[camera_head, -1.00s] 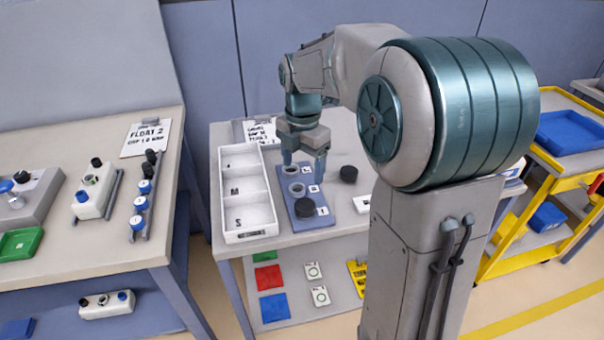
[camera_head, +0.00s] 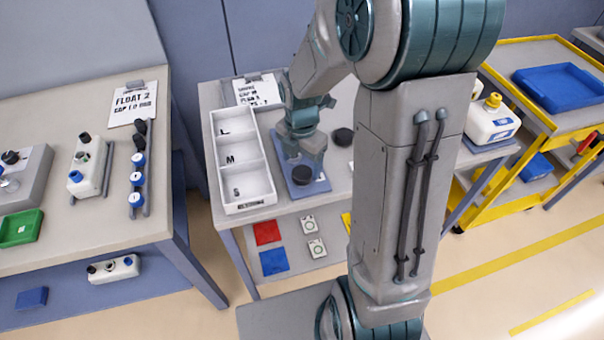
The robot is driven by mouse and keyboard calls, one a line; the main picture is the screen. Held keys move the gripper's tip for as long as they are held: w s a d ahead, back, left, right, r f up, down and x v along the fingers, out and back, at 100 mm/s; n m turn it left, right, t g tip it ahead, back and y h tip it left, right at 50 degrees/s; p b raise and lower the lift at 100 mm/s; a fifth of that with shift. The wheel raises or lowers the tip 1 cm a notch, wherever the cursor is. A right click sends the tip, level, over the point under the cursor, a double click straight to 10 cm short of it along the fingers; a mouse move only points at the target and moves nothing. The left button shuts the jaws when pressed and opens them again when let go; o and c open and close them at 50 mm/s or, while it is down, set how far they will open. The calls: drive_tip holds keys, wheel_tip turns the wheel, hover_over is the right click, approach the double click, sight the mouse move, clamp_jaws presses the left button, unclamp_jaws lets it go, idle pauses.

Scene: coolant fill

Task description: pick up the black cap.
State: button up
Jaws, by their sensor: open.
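A black cap (camera_head: 302,175) sits on the front end of a blue holder plate (camera_head: 319,187) on the middle table. I cannot tell whether a finger touches that cap.
A white tray with L, M and S compartments (camera_head: 210,150) stands close on the left. A clipboard (camera_head: 256,90) lies behind. My own arm covers the table's right side. A white jug (camera_head: 492,122) stands further right. The left bench (camera_head: 60,240) holds several bottles and caps.

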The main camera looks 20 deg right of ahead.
sight(302, 172)
drive_tip(key=shift+w+d+f+p, duration=0.1)
drive_tip(key=shift+f+p, duration=0.25)
drive_tip(key=shift+f, duration=2.3)
drive_tip(key=c, duration=1.1)
drive_tip(key=shift+c, duration=0.2)
drive_tip(key=shift+r, duration=0.15)
